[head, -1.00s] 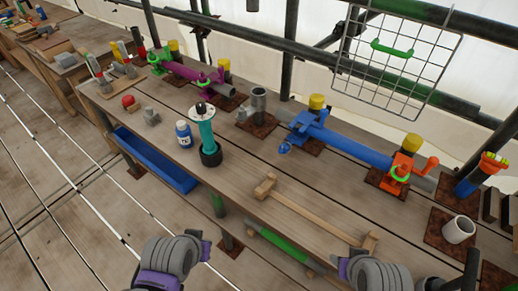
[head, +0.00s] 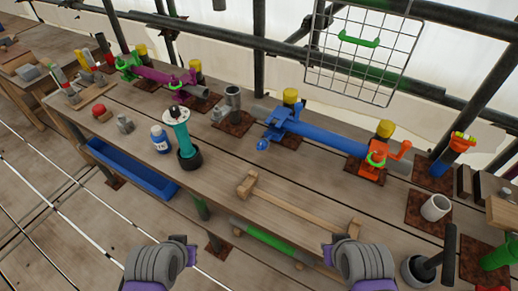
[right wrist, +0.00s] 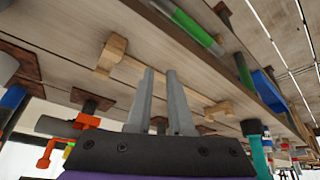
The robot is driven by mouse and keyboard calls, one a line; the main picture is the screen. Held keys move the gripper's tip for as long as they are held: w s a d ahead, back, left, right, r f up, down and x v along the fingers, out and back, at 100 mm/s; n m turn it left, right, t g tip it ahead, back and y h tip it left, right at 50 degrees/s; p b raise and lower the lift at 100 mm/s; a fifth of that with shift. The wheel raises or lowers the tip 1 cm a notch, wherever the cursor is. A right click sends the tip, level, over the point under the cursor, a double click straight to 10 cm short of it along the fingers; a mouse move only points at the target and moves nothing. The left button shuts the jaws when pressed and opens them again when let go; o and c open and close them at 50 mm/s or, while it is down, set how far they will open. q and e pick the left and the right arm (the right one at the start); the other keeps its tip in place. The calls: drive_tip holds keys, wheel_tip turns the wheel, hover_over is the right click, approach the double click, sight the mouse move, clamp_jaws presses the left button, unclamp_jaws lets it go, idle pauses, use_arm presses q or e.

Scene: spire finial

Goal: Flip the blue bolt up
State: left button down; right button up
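A blue clamp (head: 281,122) sits on a horizontal pipe at the back of the workbench, with a blue sleeve (head: 325,139) running right from it. A small blue bolt or ring (head: 262,145) hangs low at the clamp's front left; its exact shape is too small to tell. My left gripper (head: 165,262) is at the bottom left, in front of the bench, its fingers hidden. My right gripper (head: 360,262) is at the bottom right, well short of the clamp. In the right wrist view its two grey fingers (right wrist: 161,72) stand apart with nothing between them.
An orange clamp (head: 375,160) holds the pipe's right end. A teal post (head: 183,138) and white-blue bottle (head: 160,140) stand left. A grey pipe cup (head: 435,208) stands right.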

sight(265, 142)
drive_tip(key=w+n, duration=0.2)
drive_tip(key=w+a+n, duration=0.1)
drive_tip(key=w+n, duration=0.1)
drive_tip(key=w+a+r+n+h+b, duration=0.1)
drive_tip(key=n, duration=0.1)
drive_tip(key=shift+w, duration=0.4)
clamp_jaws()
drive_tip(key=w+a+n+t+h, duration=0.1)
drive_tip(key=w+a+n+t, duration=0.1)
drive_tip(key=w+a+n, duration=0.3)
drive_tip(key=w+a+n+t+h+b, duration=0.1)
drive_tip(key=w+a+n, duration=0.5)
drive_tip(key=a+n, duration=0.2)
drive_tip(key=w+a+r+n+t+b, duration=0.1)
drive_tip(key=w+a+n+t, duration=0.1)
drive_tip(key=w+a+n, duration=0.4)
drive_tip(key=shift+a+n+t+h, duration=0.3)
drive_tip(key=shift+a+n+h, duration=0.15)
drive_tip(key=shift+a, duration=1.2)
drive_tip(key=shift+d, duration=0.1)
drive_tip(key=x, duration=1)
drive_tip(key=shift+s, duration=0.1)
drive_tip(key=r, duration=0.1)
drive_tip(key=d+r+p, duration=0.1)
drive_tip(key=r, duration=0.1)
drive_tip(key=shift+d+r, duration=0.2)
drive_tip(key=shift+d, duration=0.15)
